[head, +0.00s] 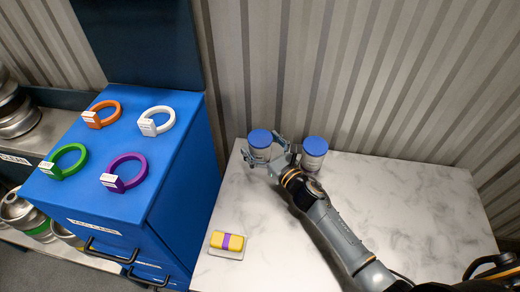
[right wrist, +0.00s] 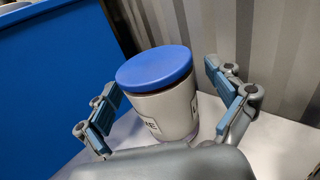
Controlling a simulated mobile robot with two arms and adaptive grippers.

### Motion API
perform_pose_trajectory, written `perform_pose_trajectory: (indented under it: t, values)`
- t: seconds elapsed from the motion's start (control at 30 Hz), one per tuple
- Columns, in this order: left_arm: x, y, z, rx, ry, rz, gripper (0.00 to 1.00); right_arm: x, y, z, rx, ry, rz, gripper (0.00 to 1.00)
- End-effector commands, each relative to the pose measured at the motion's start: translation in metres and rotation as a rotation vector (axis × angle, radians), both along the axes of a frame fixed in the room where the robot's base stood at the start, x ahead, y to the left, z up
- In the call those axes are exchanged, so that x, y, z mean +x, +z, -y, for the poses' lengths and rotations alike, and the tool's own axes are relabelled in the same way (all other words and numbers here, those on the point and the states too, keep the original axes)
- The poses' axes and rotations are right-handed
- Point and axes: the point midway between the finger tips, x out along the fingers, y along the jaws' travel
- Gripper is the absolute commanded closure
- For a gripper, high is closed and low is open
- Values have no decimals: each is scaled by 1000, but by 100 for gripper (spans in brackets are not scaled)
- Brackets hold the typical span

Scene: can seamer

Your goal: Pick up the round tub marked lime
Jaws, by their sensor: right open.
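A round white tub with a blue lid (head: 260,140) stands at the back left of the marble table. It also shows in the right wrist view (right wrist: 163,105), upright, with a partly hidden label whose visible end looks like "ME". My right gripper (head: 265,158) is open at this tub; in the right wrist view its two fingers (right wrist: 172,95) stand on either side of it, with gaps visible. A second, similar tub (head: 314,153) stands just to the right, partly behind my right arm; its label is not readable. My left gripper is not in view.
A yellow block with a purple band (head: 227,242) lies on a small tray at the table's front left. A blue cabinet (head: 120,210) to the left carries orange, white, green and purple rings. A corrugated wall (head: 380,70) closes the back.

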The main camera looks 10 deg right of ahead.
Motion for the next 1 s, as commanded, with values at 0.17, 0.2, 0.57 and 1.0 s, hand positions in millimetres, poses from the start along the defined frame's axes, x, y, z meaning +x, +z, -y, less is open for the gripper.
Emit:
perform_pose_trajectory:
  t: [0.17,0.2,0.57,1.0]
  values:
    - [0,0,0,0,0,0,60,0,-1,0,0,0,-1,9]
    - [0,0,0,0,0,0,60,0,-1,0,0,0,-1,17]
    - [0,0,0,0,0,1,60,0,0,0,0,0,1,72]
    - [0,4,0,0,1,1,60,0,21,0,-3,2,5,73]
